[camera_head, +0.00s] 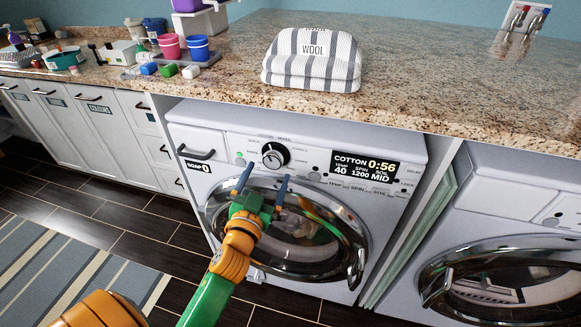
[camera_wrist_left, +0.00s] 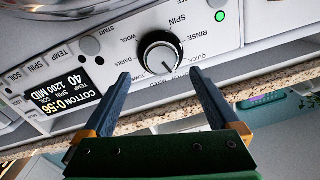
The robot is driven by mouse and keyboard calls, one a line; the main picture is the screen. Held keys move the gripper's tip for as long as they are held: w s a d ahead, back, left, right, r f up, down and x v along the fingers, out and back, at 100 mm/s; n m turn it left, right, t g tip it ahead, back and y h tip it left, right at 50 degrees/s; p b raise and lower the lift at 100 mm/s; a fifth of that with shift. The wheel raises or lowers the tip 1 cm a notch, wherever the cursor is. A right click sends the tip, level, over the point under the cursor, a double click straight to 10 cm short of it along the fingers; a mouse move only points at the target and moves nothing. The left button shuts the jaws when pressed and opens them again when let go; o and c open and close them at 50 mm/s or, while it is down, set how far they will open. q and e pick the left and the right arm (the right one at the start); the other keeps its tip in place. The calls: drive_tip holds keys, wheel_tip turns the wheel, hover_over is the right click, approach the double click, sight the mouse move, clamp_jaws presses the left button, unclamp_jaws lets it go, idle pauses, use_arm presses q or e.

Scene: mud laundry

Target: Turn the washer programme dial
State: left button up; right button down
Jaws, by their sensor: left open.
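In the left wrist view, the dial (camera_wrist_left: 160,52) appears upside down between and beyond the open fingertips (camera_wrist_left: 161,74). My right gripper is not in view.
The washer's round glass door (camera_head: 300,240) is below my left gripper. A second front-loading machine (camera_head: 500,200) stands to the right. The granite counter (camera_head: 430,80) overhangs the washer and holds folded striped WOOL cloth (camera_head: 312,62).

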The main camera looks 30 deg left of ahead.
sight(272, 162)
use_arm(q)
drive_tip(key=x, duration=0.4)
drive_tip(key=shift+w+a+f, duration=0.15)
drive_tip(key=shift+w+a, duration=0.1)
drive_tip(key=shift+a, duration=0.15)
drive_tip(key=shift+w+d, duration=0.1)
drive_tip(key=shift+d, duration=0.15)
drive_tip(key=c, duration=1.4)
